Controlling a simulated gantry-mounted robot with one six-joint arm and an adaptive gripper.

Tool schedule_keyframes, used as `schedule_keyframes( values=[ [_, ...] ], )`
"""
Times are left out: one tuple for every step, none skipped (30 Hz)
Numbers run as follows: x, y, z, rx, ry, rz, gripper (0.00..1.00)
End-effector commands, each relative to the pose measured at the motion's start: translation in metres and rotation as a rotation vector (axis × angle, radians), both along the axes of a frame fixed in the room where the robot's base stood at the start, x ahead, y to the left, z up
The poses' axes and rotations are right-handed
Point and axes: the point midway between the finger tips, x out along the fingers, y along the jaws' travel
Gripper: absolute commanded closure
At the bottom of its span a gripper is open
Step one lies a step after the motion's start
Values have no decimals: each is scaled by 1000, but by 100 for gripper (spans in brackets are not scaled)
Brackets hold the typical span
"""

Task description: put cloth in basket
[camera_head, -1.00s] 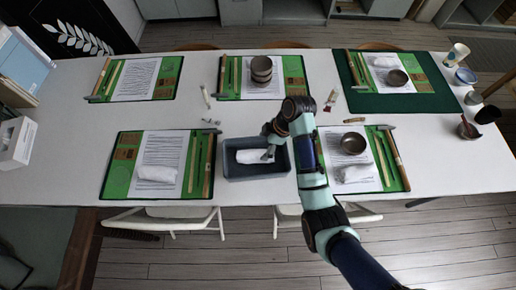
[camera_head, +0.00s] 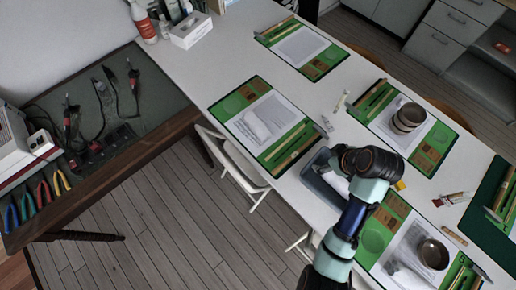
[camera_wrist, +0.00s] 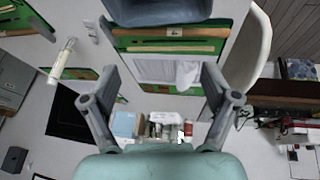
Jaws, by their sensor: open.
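The grey basket (camera_head: 313,187) stands on the white table between two front green mats. A white cloth (camera_head: 338,184) shows inside it, partly covered by my arm. A second white cloth (camera_head: 256,127) lies on the paper of the left front mat and also shows in the wrist view (camera_wrist: 187,74). My gripper (camera_wrist: 160,70) has its two fingers spread with nothing between them. In the head view my wrist covers the basket's right side and hides the fingers. The basket's edge (camera_wrist: 157,17) fills the top of the wrist view.
A stack of bowls (camera_head: 408,118) stands on a back mat, and another bowl (camera_head: 432,254) on the right front mat. Chairs (camera_head: 236,163) stand along the front edge. A workbench (camera_head: 150,120) with tools and pliers is at left. Table around the left mat is clear.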

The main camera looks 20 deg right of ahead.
Motion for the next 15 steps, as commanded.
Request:
schedule_keyframes(
  values=[
    [30, 47, 17, -33, -63, -7, 13],
    [45, 75, 30, -44, -113, -30, 13],
    [59, 112, 48, -48, -186, -57, 13],
    [67, 141, 63, -41, -245, -75, 13],
    [72, 168, 77, -26, -306, -91, 13],
    [75, 202, 97, 2, -383, -110, 13],
    [74, 225, 111, 30, -438, -120, 13],
    [72, 245, 123, 59, -485, -129, 13],
    [68, 268, 138, 98, -539, -139, 13],
    [64, 281, 148, 127, -574, -144, 13],
    [61, 292, 156, 151, -601, -149, 13],
    [57, 303, 164, 181, -628, -154, 13],
    [55, 308, 169, 195, -643, -157, 13],
    [53, 311, 171, 206, -653, -160, 13],
    [52, 314, 174, 214, -659, -163, 13]
  ],
)
